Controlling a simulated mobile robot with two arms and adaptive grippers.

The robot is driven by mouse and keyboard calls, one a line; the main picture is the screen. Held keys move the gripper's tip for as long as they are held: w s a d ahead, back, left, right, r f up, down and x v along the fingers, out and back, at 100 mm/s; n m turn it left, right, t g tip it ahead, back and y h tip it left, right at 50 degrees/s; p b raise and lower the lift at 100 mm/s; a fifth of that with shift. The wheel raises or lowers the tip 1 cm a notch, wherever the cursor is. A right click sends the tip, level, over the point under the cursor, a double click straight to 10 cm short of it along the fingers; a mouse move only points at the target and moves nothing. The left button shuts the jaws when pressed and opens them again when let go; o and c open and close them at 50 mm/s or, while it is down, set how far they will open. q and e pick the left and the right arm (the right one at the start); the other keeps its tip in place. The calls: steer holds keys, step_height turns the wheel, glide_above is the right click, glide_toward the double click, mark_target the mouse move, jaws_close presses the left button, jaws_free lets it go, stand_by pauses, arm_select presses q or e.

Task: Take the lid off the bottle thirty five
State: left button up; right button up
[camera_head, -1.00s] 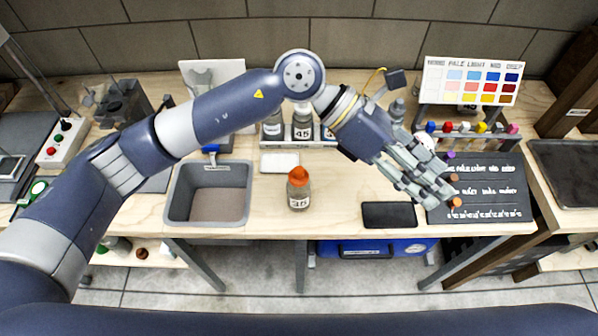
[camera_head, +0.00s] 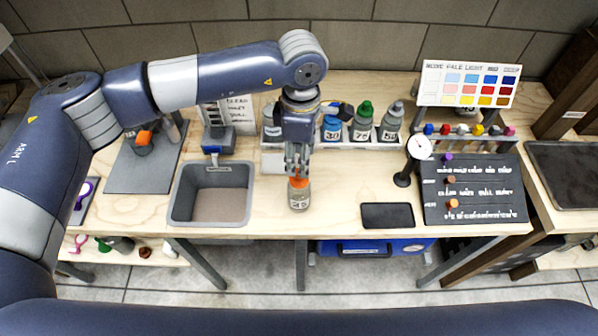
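The bottle thirty five (camera_head: 299,200) stands upright on the wooden bench near its front edge. It is clear with a white number label, and its orange lid (camera_head: 299,184) is on top. My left gripper (camera_head: 298,172) points down right over the lid, with its fingertips at the lid's upper part. The fingers hide the top of the lid, and I cannot tell whether they touch or grip it. My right gripper is not in view.
Behind is a rack with numbered bottles, including a green-capped one (camera_head: 362,122). A dial gauge (camera_head: 419,148) stands at the right.

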mark_target(296, 183)
arm_select(q)
steer(key=f, duration=0.1)
steer(key=f+p, duration=0.2)
steer(key=f, duration=0.1)
steer(key=shift+s, duration=0.35)
steer(key=shift+f, duration=0.4)
steer(key=c, duration=0.8)
